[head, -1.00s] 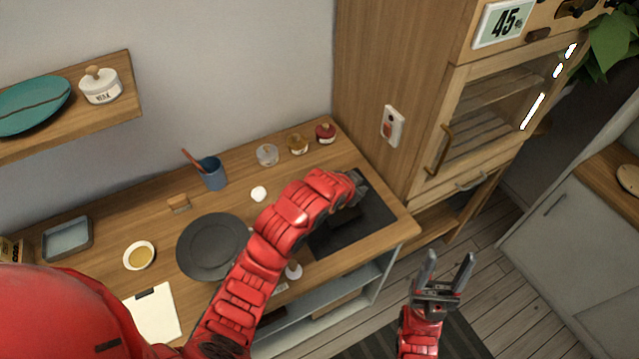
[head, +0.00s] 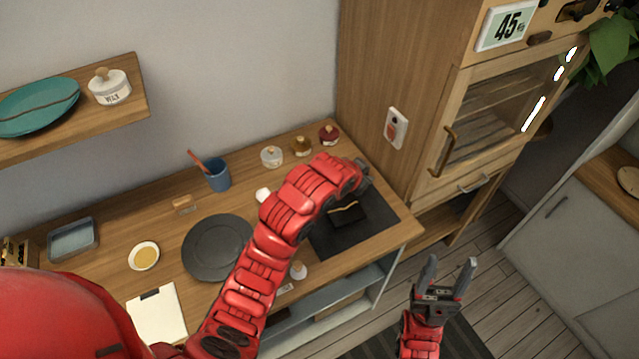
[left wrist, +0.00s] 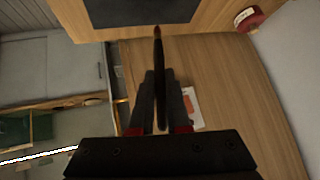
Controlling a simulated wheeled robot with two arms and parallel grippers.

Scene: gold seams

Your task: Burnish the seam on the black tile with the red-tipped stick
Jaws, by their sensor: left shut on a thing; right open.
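The black tile (head: 346,213) lies on the dark mat (head: 376,229), with a thin gold seam line across it; my left arm hides part of the mat. My left gripper (head: 366,172) is above the mat's far side, its fingers mostly hidden behind the wrist. In the left wrist view my left gripper (left wrist: 158,78) is shut on a slim dark stick (left wrist: 158,48), whose end looks reddish-brown and points toward the mat (left wrist: 140,10). The tile does not show there. My right gripper (head: 450,265) is open and empty, in front of the counter.
On the counter (head: 110,245) stand a blue cup (head: 217,176) with a reddish stick, a dark plate (head: 215,248), a small bowl (head: 144,256) and three small jars, including a red-lidded one (head: 329,134). A tall wooden cabinet (head: 385,70) rises at the right.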

